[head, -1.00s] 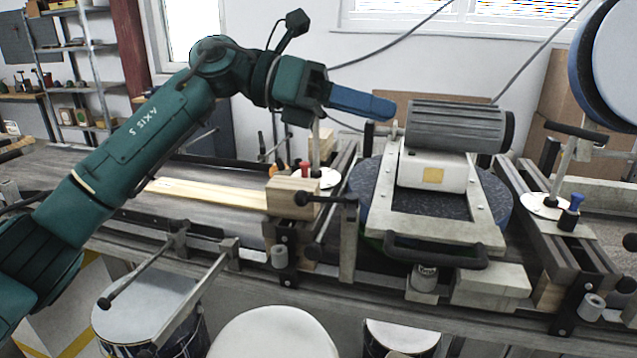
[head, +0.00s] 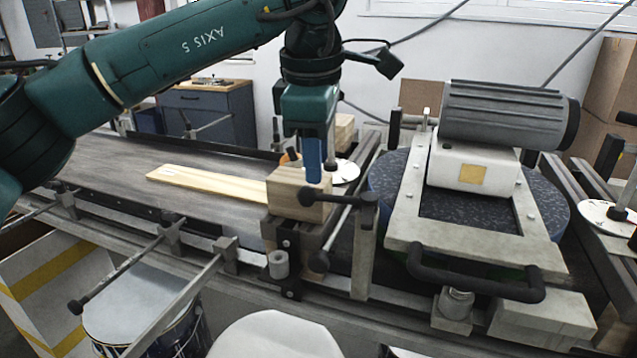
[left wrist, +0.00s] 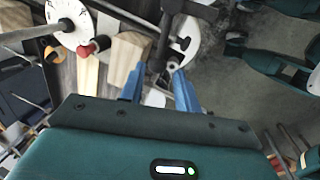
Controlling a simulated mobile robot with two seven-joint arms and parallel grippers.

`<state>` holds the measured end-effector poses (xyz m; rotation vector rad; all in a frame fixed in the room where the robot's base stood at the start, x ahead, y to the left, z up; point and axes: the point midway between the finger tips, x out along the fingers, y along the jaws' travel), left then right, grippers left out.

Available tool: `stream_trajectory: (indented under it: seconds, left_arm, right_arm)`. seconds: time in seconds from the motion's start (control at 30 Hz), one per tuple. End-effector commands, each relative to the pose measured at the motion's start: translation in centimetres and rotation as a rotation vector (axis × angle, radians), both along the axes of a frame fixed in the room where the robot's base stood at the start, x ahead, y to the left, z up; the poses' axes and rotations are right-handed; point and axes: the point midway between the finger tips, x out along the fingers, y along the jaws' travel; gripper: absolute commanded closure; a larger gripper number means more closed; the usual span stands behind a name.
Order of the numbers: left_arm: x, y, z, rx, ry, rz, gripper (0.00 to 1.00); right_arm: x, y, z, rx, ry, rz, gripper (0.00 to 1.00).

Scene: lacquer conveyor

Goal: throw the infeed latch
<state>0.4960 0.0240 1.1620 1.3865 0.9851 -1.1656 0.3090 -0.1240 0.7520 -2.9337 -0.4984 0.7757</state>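My left gripper (head: 313,180) points down just above the wooden block (head: 287,188) at the infeed side of the machine. In the left wrist view its two blue fingers (left wrist: 160,92) stand apart with nothing gripped. A black lever (head: 342,199) with a ball knob sits at the block's near side. In the left wrist view a black bar and roller (left wrist: 172,64) lie just beyond the fingertips; contact cannot be told. A red-capped plunger (left wrist: 88,47) stands by a dial; in the head view it is hidden behind the gripper. No label marks the infeed latch.
A motor (head: 508,115) on a steel frame stands right of the gripper. A pale board (head: 215,182) lies on the conveyor (head: 105,170). A white dial plate (head: 344,171) is close behind the fingers. Rails and clamp rods line the front edge, with drums below.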

Motion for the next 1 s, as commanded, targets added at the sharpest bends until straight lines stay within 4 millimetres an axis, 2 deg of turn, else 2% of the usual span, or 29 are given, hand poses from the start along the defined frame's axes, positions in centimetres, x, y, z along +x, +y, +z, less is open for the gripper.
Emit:
stream_trajectory:
  seconds: [0.1, 0.3, 0.67, 1.0]
  left_arm:
    - [0.4, 0.0, -2.2, 0.001, 0.002, 0.001, 0.68]
    - [0.9, -0.1, -4.3, 0.0, 0.0, 0.002, 0.68]
    - [1.0, -0.1, -4.8, -0.001, -0.001, 0.002, 0.68]
    - [0.9, -0.1, -4.8, -0.001, -0.001, 0.002, 0.95]
  right_arm:
    - [0.0, 0.0, 0.0, 0.002, 0.0, -0.001, 0.64]
    - [0.1, 0.0, 0.1, 0.004, -0.002, -0.002, 0.64]
    - [0.1, 0.0, 0.1, 0.004, -0.003, -0.004, 0.64]
    - [0.2, -0.1, 0.2, 0.004, -0.005, -0.006, 0.64]
